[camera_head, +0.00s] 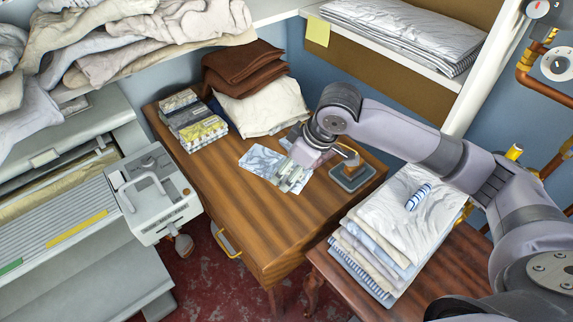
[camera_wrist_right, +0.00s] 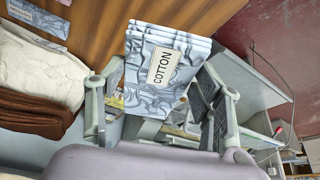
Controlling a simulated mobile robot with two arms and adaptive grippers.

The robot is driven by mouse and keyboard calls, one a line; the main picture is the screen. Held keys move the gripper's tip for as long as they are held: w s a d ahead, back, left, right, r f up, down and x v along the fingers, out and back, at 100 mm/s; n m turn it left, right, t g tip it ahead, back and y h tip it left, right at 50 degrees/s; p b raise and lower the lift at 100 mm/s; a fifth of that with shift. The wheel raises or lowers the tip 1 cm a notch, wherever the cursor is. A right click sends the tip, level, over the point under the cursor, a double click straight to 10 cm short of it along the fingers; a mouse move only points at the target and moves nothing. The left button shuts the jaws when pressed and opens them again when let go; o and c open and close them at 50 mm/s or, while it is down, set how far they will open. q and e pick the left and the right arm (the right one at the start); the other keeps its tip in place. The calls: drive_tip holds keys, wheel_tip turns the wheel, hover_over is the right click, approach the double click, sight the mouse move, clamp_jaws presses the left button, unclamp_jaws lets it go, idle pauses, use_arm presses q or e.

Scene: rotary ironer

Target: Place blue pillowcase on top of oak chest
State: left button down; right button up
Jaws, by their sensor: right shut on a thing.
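The oak chest (camera_head: 240,215) is a brown wooden piece with a brass pull on its front, in the middle of the head view. My right gripper (camera_head: 288,178) is low over its top. In the right wrist view it is shut on a folded blue-grey marbled cloth (camera_wrist_right: 153,97) with a "COTTON" label, likely the blue pillowcase. Whether this cloth touches the chest top, I cannot tell. A flat marbled blue-white piece (camera_head: 258,159) lies on the chest beside the gripper; a labelled one shows in the wrist view (camera_wrist_right: 38,16). My left gripper is not in view.
Cream cloth (camera_head: 262,108), brown cloth (camera_head: 243,62) and a small stack (camera_head: 195,122) occupy the chest's rear. A grey square block (camera_head: 352,176) sits at its right. Folded linens (camera_head: 395,215) lie on the right table. The ironer (camera_head: 150,195) stands left. The chest's front is clear.

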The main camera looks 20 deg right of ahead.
drive_tip(key=shift+w+a+f+n, duration=0.1)
drive_tip(key=shift+w+f+n, duration=0.1)
drive_tip(key=shift+n, duration=0.1)
drive_tip(key=p, duration=0.2)
hover_over(285, 218)
drive_tip(key=s+d, duration=0.1)
wheel_tip(285, 218, down, 15)
wheel_tip(285, 218, down, 4)
drive_tip(key=shift+f, duration=0.45)
drive_tip(key=shift+f, duration=0.15)
drive_tip(key=o, duration=1.1)
drive_tip(key=shift+o, duration=0.2)
